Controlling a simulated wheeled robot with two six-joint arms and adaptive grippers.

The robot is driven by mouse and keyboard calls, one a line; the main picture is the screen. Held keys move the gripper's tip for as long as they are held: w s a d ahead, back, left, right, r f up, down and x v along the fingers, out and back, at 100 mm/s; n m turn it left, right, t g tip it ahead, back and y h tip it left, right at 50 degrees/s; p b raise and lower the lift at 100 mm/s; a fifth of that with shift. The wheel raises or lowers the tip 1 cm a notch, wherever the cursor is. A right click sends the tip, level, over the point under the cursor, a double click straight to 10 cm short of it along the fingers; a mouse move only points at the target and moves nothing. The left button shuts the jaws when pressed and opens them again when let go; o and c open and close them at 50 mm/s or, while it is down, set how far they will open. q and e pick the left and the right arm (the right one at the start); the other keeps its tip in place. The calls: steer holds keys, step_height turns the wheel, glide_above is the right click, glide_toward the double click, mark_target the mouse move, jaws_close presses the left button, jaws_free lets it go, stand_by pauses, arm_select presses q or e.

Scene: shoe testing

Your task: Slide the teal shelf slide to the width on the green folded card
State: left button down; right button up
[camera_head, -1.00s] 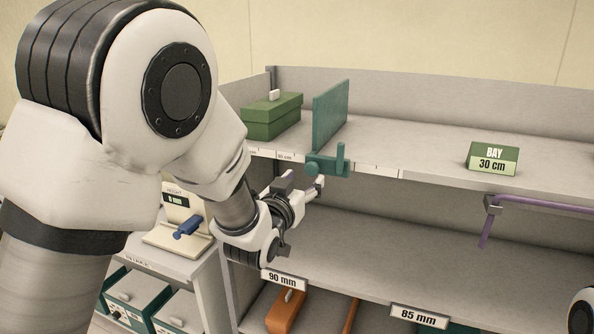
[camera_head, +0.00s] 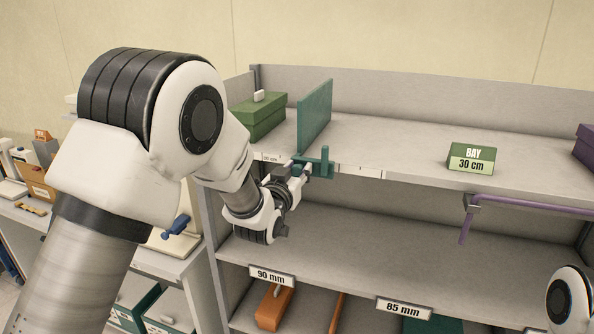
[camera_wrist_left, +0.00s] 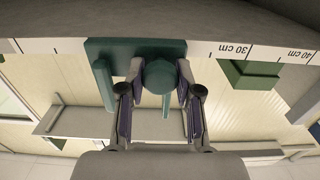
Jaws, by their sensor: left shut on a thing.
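The teal shelf slide (camera_head: 314,115) stands as an upright panel on the top shelf, with its bracket and knob at the front edge. My left gripper (camera_head: 300,170) is at this bracket. In the left wrist view my left gripper (camera_wrist_left: 160,92) is shut on the round knob of the slide (camera_wrist_left: 160,74). The 30 cm mark on the edge scale (camera_wrist_left: 232,48) is to the right of the slide there. The green folded card (camera_head: 472,158) reads "BAY 30 cm" and stands on the shelf to the right. My right gripper is out of view.
A green box (camera_head: 258,115) sits on the shelf left of the panel. The shelf between the panel and the card is clear. A purple rail (camera_head: 520,207) is below the card. A purple box (camera_head: 585,148) stands at the far right.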

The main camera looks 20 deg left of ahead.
arm_select(q)
steer(key=shift+d+f+b, duration=0.15)
steer(key=shift+f+b, duration=0.05)
steer(key=shift+b, duration=0.6)
steer(key=shift+d+r, duration=0.1)
steer(key=shift+r, duration=0.1)
steer(key=shift+d, duration=0.2)
steer(key=c, duration=0.8)
jaws_free()
steer(key=shift+w, duration=0.1)
steer(key=s, duration=1.2)
steer(key=shift+a, duration=0.25)
